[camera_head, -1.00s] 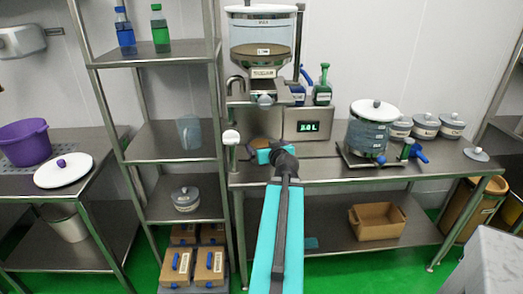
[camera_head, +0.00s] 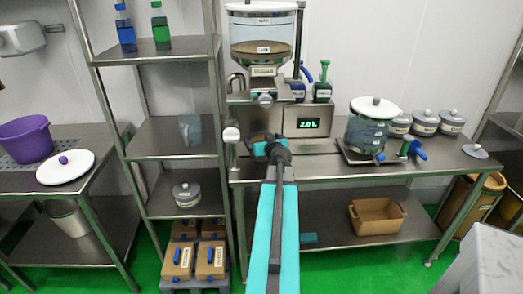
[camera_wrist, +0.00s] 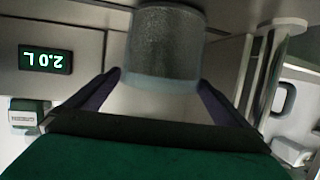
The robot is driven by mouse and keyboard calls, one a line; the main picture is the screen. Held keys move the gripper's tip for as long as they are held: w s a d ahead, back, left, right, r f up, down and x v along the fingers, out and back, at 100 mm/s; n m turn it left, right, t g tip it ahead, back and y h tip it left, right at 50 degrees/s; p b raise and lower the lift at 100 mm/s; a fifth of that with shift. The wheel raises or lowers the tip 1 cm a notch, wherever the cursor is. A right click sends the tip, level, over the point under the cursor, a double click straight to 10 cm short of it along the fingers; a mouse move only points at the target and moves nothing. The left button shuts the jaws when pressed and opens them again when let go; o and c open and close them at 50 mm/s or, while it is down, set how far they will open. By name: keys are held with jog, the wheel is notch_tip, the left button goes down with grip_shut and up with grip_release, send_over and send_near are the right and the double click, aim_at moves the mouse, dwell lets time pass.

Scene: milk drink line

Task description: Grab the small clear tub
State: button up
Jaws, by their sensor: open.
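In the wrist view, a small clear tub (camera_wrist: 165,45) with greyish, grainy contents shows at the top middle. The picture is upside down there. My gripper (camera_wrist: 159,79) is open, its two dark fingers spread to either side of the tub's near edge. I cannot tell whether they touch it. In the head view my gripper (camera_head: 262,147) is at the counter below the dispenser (camera_head: 261,50). The tub is mostly hidden there behind the gripper and arm.
The dispenser's display panel (camera_head: 308,124) is just right of my gripper. A white-topped post (camera_head: 231,136) stands close on the left. A lidded clear pot (camera_head: 369,130) stands farther right on the counter. The steel shelf rack (camera_head: 172,135) is at left.

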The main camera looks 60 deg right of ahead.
aim_at(258, 135)
jog(key=shift+p+x, duration=1.1)
jog(key=shift+x, duration=0.45)
jog(key=shift+p+x, duration=0.3)
jog(key=shift+x, duration=0.75)
jog(key=shift+a, duration=0.1)
jog(key=c, duration=1.8)
jog(key=shift+r, duration=0.15)
